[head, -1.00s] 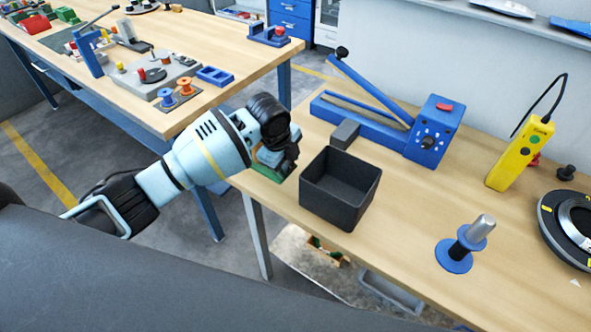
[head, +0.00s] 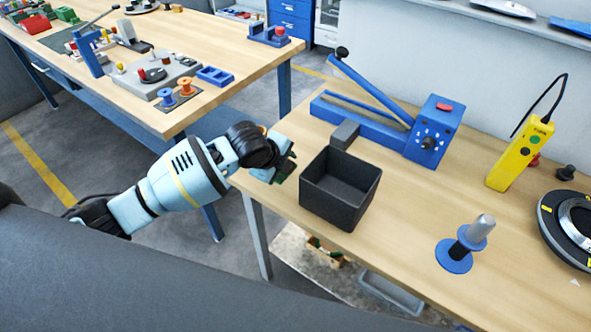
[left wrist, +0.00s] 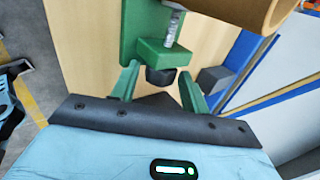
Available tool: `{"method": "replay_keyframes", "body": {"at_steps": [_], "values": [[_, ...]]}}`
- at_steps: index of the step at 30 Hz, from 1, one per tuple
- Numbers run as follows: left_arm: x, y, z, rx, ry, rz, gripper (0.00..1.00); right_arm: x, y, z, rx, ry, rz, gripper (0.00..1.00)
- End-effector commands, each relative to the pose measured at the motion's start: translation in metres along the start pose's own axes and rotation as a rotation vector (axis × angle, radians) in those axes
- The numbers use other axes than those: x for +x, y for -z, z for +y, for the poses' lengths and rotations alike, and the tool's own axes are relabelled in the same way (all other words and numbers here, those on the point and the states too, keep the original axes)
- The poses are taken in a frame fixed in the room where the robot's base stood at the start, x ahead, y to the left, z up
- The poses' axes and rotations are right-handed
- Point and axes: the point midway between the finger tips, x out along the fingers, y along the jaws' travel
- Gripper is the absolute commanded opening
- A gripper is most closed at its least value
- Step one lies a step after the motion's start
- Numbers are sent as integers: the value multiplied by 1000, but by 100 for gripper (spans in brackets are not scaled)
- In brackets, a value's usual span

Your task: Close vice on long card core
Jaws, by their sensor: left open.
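The green vice (left wrist: 144,28) is at the top of the left wrist view, with a threaded metal screw (left wrist: 174,28) and a black knob (left wrist: 161,76) at its near end. A tan card core (left wrist: 236,12) shows only in part at the top right, beside the screw; whether the vice touches it is cut off from view. My left gripper (left wrist: 159,86) is open, with one green finger on each side of the knob and gaps showing. In the head view my left gripper (head: 283,166) is at the bench's left edge and largely hides the vice. My right gripper is not in view.
A dark open bin (head: 338,208) stands just right of my left gripper. A small grey block (head: 345,133) and a blue lever device (head: 427,140) lie behind it. A blue spindle stand (head: 454,257) and a yellow pendant (head: 519,157) are farther right.

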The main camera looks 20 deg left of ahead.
Motion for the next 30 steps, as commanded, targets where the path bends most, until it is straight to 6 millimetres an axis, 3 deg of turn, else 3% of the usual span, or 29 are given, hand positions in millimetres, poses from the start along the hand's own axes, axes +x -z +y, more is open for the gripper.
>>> {"method": "replay_keyframes", "body": {"at_steps": [1, 6, 30], "values": [[0, 0, 0, 0, 0, 0, 42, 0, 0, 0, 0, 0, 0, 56], [0, 0, 0, 0, 0, 0, 19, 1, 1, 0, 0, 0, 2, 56], [1, 1, -8, 0, -268, 0, 19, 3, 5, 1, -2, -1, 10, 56]]}}
